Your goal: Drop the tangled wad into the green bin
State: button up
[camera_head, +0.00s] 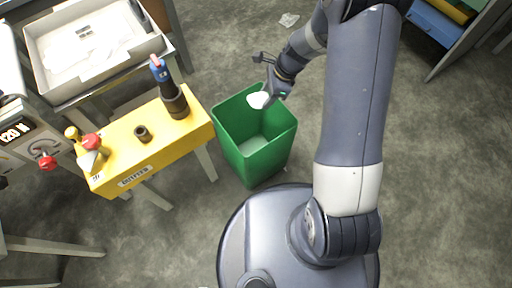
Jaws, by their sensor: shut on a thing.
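The green bin (281,150) stands on the floor left of my arm, its top open and its inside looking empty. My gripper (266,93) is over the back rim area of the bin, shut on a small white wad (258,100). The wad shows against the bin's back inner wall from above; its height over the rim is hard to tell. The fingers are partly hidden by the gripper body and the wad.
A yellow bench (160,142) with a dark bottle in a holder (174,98) stands close left of the bin. A white tray (38,78) is at the upper left. A crumpled pale scrap (289,19) lies on the floor at the back.

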jog(key=shift+f+b, duration=2.2)
jog(key=shift+f, duration=0.5)
jog(key=o, duration=1.5)
jog(key=p+v, duration=0.4)
jog(key=v, duration=0.7)
jog(key=shift+s, duration=0.1)
jog(key=shift+a+f, duration=0.1)
